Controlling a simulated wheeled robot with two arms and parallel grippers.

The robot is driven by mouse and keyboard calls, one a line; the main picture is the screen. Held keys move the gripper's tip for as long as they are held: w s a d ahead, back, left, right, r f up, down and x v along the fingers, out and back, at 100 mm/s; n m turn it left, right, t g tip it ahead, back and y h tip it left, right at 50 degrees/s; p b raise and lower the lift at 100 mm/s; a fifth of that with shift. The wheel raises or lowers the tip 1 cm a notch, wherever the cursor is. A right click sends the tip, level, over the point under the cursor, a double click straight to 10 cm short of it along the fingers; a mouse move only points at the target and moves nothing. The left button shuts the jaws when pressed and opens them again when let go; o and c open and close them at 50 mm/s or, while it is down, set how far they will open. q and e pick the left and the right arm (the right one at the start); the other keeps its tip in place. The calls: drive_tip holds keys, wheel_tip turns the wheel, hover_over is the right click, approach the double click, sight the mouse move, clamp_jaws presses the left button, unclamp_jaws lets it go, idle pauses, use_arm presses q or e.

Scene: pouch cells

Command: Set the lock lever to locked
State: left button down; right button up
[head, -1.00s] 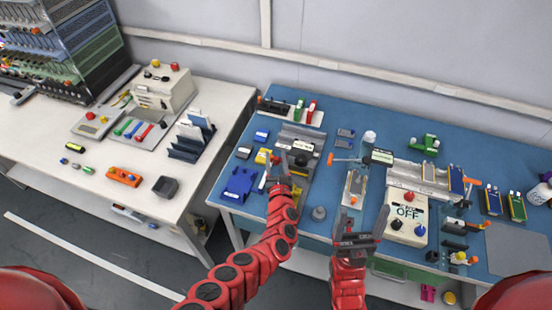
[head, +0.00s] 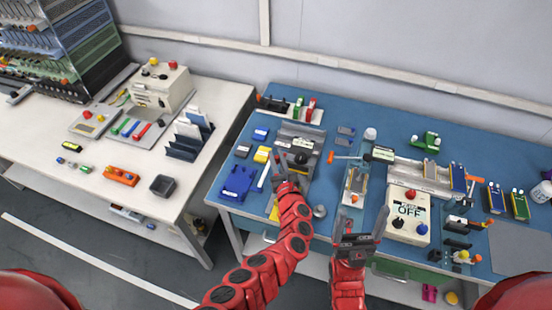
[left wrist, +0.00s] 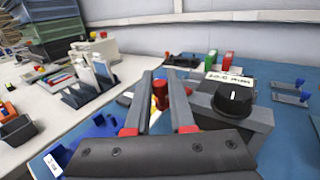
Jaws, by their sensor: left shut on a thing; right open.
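In the left wrist view a red upright knob (left wrist: 160,95), which looks like the lock lever's handle, stands between the fingers of my left gripper (left wrist: 160,78). The gripper is shut on it. A grey fixture (left wrist: 258,122) with a large black dial (left wrist: 234,98) and a white label is just to its right. In the head view my left gripper (head: 284,162) is at the left side of this fixture (head: 296,135), and the knob is too small to make out. The lever's base is hidden. My right gripper (head: 362,228) is open and empty near the blue table's front.
A blue block (head: 238,180) and a white strip (head: 264,177) lie left of the gripper. An orange-handled tool (head: 345,157) and a control box (head: 408,215) reading OFF are to the right. A white table (head: 220,95) stands at left.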

use_arm(q)
drive_tip(key=c, duration=0.8)
unclamp_jaws()
drive_tip(key=shift+o, duration=0.2)
drive_tip(key=shift+s+d+r+p, duration=0.15)
drive_tip(key=shift+s+p, duration=0.15)
drive_tip(key=shift+p, duration=0.15)
drive_tip(key=p+v, duration=0.6)
drive_tip(key=v, duration=1)
drive_tip(key=shift+s+f+p, duration=0.25)
drive_tip(key=shift+s+p, duration=0.1)
drive_tip(key=shift+s, duration=0.05)
drive_tip(key=shift+s, duration=0.1)
